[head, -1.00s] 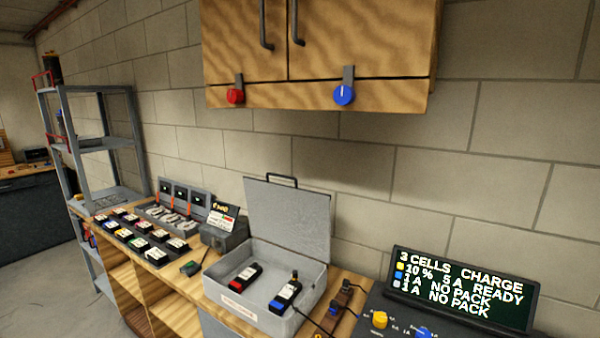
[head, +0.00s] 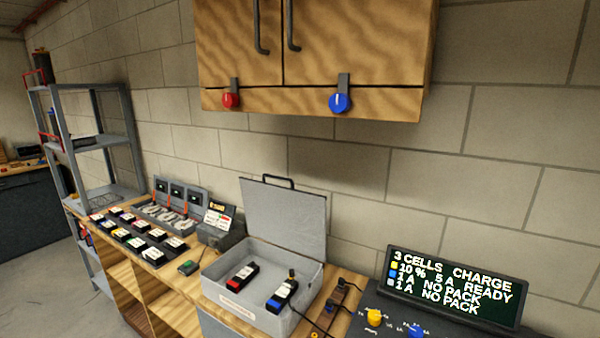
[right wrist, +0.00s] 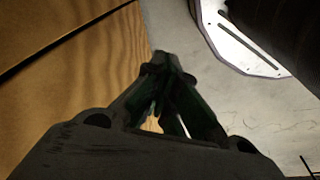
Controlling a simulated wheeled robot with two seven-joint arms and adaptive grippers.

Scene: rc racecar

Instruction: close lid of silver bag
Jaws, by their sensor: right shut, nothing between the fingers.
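The silver bag (head: 236,311) is a grey box-like case on the wooden bench in the head view. Its lid (head: 284,217) stands open, tilted up at the back, with a dark handle (head: 279,181) on its top edge. Inside lie a red-and-black pack (head: 243,276) and a blue-and-black pack (head: 282,294); a dark cable runs near the blue one. My right gripper (right wrist: 165,65) shows in the right wrist view, shut and empty, near a wood surface and pale floor, away from the bag. My left gripper is in no view.
A charger with a lit display (head: 455,287) and knobs stands right of the bag. A dark tray of small packs (head: 140,237) and a grey stand (head: 172,205) are to the left. A wooden cabinet (head: 315,50) hangs above; a metal shelf (head: 90,140) stands at far left.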

